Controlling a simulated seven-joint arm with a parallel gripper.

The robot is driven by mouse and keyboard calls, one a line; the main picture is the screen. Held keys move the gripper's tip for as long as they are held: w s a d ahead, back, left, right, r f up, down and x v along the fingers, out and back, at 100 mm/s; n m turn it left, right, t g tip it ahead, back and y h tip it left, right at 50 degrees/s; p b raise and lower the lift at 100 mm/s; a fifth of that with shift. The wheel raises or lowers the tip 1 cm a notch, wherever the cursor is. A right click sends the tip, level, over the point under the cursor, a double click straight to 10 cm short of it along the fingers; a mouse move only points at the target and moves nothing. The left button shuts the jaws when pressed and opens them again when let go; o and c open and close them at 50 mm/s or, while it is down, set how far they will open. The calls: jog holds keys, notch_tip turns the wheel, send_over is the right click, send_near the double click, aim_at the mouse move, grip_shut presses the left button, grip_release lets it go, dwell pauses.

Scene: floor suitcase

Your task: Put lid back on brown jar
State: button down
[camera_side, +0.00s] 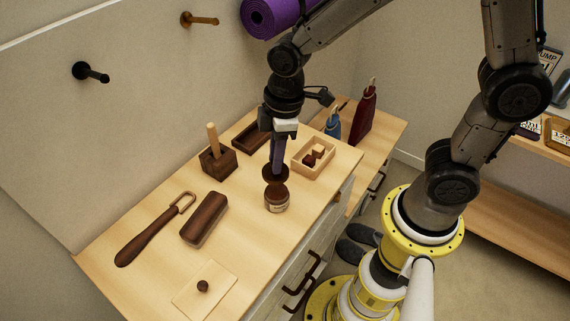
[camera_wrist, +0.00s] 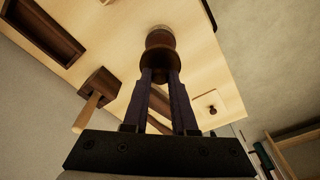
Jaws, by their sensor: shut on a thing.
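The brown jar (camera_side: 277,203), with a pale label, stands upright near the front edge of the wooden cabinet top. My gripper (camera_side: 275,167) points down, shut on a dark brown round lid (camera_side: 275,175).
An open wooden box (camera_side: 314,164) with small blocks is right of the jar. A dark tray (camera_side: 251,137) and a block with a peg (camera_side: 218,162) stand behind. A brush (camera_side: 205,219), a long-handled tool (camera_side: 147,237) and a knobbed square board (camera_side: 204,289) lie left.

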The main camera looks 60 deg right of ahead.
jog(key=shift+f, duration=3.1)
jog(key=shift+f, duration=0.2)
jog(key=shift+c, duration=0.8)
grip_release()
jog(key=shift+r, duration=3.5)
grip_shut()
